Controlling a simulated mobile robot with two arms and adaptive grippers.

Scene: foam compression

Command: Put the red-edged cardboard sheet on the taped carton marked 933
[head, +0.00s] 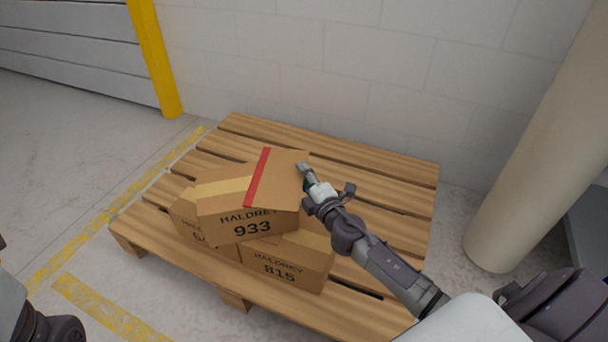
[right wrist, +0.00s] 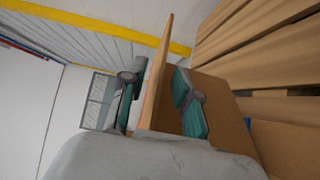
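The carton marked 933 (head: 254,226) rests on top of other cartons, with tan tape (head: 217,189) across its top. The red-edged cardboard sheet (head: 283,171) lies over the right part of that top, its red edge (head: 258,178) to the left. My right gripper (head: 303,168) is at the sheet's right side. In the right wrist view the right gripper's fingers (right wrist: 155,98) stand apart on either side of the sheet (right wrist: 159,70), with gaps showing. The sheet's contact with the carton beneath is hidden.
Cartons marked 815 (head: 285,267) and another with a partly hidden number (head: 190,222) are underneath. All stand on a wooden pallet (head: 385,178). A block wall is behind, and a round column (head: 535,140) stands at right. A yellow post (head: 153,60) stands back left.

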